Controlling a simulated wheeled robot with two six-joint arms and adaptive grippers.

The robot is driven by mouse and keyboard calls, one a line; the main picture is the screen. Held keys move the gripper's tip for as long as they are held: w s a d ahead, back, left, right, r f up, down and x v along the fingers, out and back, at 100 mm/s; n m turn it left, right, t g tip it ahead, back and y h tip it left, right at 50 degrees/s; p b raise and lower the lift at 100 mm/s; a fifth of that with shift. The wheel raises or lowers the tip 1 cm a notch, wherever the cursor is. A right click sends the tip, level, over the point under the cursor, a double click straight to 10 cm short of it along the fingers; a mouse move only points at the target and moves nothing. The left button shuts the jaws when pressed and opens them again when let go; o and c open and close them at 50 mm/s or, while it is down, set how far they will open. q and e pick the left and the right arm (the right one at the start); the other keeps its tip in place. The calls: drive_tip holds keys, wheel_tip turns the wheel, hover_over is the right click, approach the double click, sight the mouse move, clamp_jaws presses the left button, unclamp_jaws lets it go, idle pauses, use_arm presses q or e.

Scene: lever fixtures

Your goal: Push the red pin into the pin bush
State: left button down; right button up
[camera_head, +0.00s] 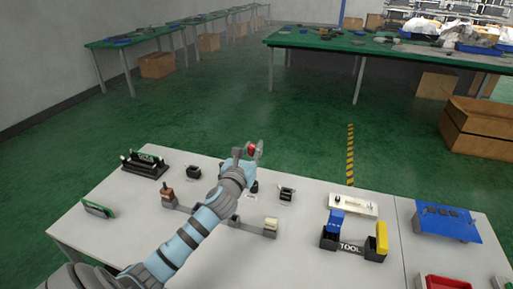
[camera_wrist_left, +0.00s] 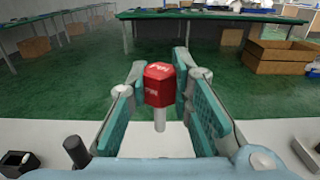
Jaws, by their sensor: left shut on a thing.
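The red pin (camera_wrist_left: 158,85) has a red faceted head with white lettering and a grey shaft pointing down. My left gripper (camera_wrist_left: 160,88) is shut on its head, one finger on each side. In the head view my left gripper (camera_head: 248,153) is above the table's far edge with the red pin (camera_head: 252,149) between its fingers. Small black blocks (camera_head: 287,194) stand on the table near my left wrist. I cannot tell which part is the pin bush. My right gripper is not in view.
A long grey fixture (camera_head: 178,207) lies beneath my left arm, with a brown knob and a cream block. A black tool stand (camera_head: 350,246) with blue and yellow pieces and a blue plate (camera_head: 446,222) are to the right. The white table (camera_head: 300,262) has bare room in front.

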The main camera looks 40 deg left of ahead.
use_arm(q)
drive_tip(key=shift+s+d+r, duration=0.15)
drive_tip(key=shift+s+r, duration=0.05)
drive_tip(key=shift+d, duration=0.1)
drive_tip(key=shift+w+p, duration=0.1)
drive_tip(key=shift+p, duration=0.45)
wheel_tip(320, 180, down, 6)
drive_tip(key=b, duration=0.4)
drive_tip(key=shift+f, duration=0.2)
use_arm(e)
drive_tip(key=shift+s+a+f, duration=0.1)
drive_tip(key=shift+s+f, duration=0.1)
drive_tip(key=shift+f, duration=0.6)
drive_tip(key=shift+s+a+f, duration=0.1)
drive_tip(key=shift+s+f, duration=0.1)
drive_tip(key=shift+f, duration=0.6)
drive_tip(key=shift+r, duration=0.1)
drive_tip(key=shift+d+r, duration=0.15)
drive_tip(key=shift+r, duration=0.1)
use_arm(q)
drive_tip(key=shift+p, duration=0.3)
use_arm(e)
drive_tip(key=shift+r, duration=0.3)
